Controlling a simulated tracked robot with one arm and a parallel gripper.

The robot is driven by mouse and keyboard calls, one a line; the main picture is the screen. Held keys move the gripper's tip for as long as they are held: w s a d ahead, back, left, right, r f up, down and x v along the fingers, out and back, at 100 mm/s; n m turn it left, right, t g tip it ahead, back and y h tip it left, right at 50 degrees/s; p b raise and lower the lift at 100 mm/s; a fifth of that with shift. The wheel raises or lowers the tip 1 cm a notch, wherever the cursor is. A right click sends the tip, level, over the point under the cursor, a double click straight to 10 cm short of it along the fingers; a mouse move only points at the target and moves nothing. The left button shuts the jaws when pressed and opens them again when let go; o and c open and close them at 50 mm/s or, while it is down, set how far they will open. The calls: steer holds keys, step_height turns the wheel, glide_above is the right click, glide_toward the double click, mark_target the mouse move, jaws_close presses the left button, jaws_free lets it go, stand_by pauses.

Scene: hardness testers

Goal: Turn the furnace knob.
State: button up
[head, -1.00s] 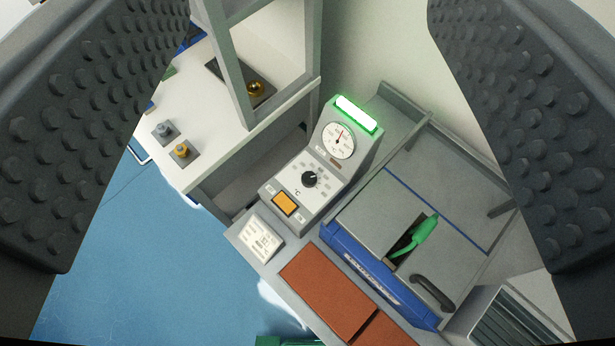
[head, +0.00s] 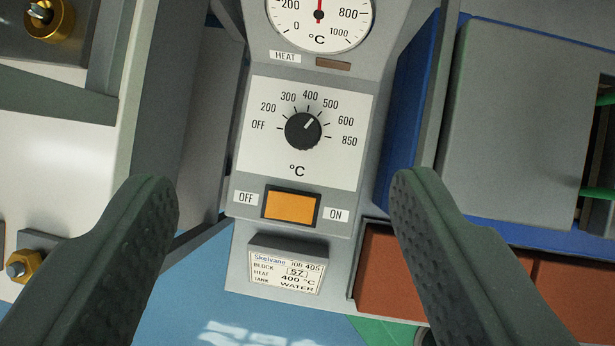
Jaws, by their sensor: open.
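The furnace knob (head: 303,131) is round and black, on a white dial plate (head: 258,165) marked OFF and 200 to 850. Its white pointer line aims up and right, nearer the 500 mark than the 400 mark. My gripper (head: 283,186) is open and empty. Its two dark fingers stand wide apart in the lower picture, one on each side of the control box. The knob is between and above the fingertips in the picture, and neither finger appears to touch it.
The temperature gauge (head: 319,22) is cut off; its red needle points up. An orange switch (head: 290,206) sits between OFF and ON. A job card (head: 286,274) reads 400 °C, WATER. A blue-edged grey unit (head: 500,120) stands right, a bench (head: 65,150) left, reddish-brown blocks (head: 378,275) lower right.

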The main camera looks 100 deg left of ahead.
mark_target(303, 131)
steer(key=w+f+g+b, duration=0.1)
steer(key=f, duration=0.7)
steer(key=w+d+f+b, duration=0.1)
steer(key=w+f+b, duration=0.1)
steer(key=f, duration=0.6)
steer(key=w+d+f+m+g+b, duration=0.1)
steer(key=f, duration=0.8)
steer(key=shift+w+g+b, duration=0.3)
steer(key=shift+w+b, duration=0.05)
steer(key=shift+r, duration=0.1)
steer(key=c, duration=1)
steer(key=shift+d, duration=0.1)
steer(key=shift+r, duration=0.1)
